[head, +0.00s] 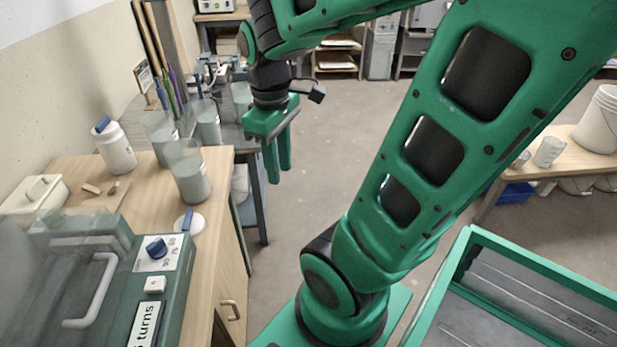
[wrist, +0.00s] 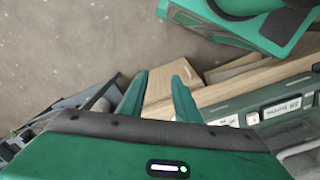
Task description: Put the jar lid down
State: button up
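A white round lid with a blue handle (head: 188,223) lies flat on the wooden counter (head: 135,210), near its right edge. I take it to be the jar lid. A white jar (head: 115,150) with a blue piece at its top stands farther back on the counter. My gripper (head: 279,168) hangs over the floor to the right of the counter, well apart from the lid. In the wrist view, my gripper's two fingers (wrist: 157,90) stand apart with nothing between them. The lid cannot be made out in the wrist view.
Clear containers of grey glaze (head: 192,178) stand behind the lid. A green-grey machine (head: 150,275) with a handle and knob fills the counter's front. A white box (head: 35,193) sits at left. A bench with a white bucket (head: 600,120) is at right. Open floor lies between.

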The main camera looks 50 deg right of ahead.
jog(key=s+d+m, duration=0.1)
jog(key=s+m, duration=0.6)
jog(key=m, duration=0.2)
jog(key=shift+s+d+f+y, duration=0.3)
jog(key=shift+s+d+f, duration=0.05)
jog(key=shift+d+f, duration=0.1)
dwell(0.6)
